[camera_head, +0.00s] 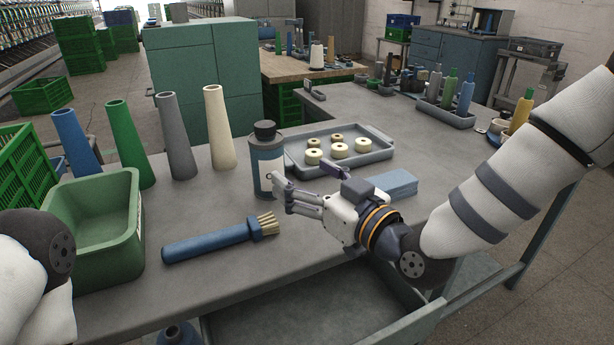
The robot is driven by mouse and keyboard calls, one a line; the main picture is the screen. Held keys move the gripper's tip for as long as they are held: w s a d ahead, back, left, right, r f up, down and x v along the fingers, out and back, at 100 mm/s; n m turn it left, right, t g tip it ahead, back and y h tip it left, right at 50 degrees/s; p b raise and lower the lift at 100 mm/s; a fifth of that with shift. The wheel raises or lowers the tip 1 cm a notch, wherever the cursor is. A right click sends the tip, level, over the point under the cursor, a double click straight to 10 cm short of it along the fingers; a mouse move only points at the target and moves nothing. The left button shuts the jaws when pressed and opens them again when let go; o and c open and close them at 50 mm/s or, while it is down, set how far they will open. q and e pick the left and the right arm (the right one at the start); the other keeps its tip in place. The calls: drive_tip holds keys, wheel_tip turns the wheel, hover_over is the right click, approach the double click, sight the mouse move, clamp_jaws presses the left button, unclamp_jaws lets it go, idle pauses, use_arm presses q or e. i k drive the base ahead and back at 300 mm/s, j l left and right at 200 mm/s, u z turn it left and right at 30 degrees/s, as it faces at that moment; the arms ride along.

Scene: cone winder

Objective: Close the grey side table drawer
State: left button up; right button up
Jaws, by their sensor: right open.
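The grey side table drawer (310,318) stands open below the front edge of the grey table (200,235). Its inside shows from above and looks empty. The lower part of the drawer is cut off by the picture's bottom edge. My right gripper (276,195) is open and empty over the table, with its fingers pointing left close to the grey-blue bottle. It is above and behind the drawer, apart from it. Part of my left arm shows at the lower left, but its gripper is out of view.
A blue-handled brush (208,242) and a green bin (95,235) are at the table's left. The bottle (266,160), several tall cones, a tray (370,157) of small rings and folded blue cloths (395,183) stand around the gripper. The table front right of the brush is clear.

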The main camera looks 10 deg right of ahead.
sight(361, 301)
drive_tip(key=k+l, duration=0.8)
drive_tip(key=k, duration=0.05)
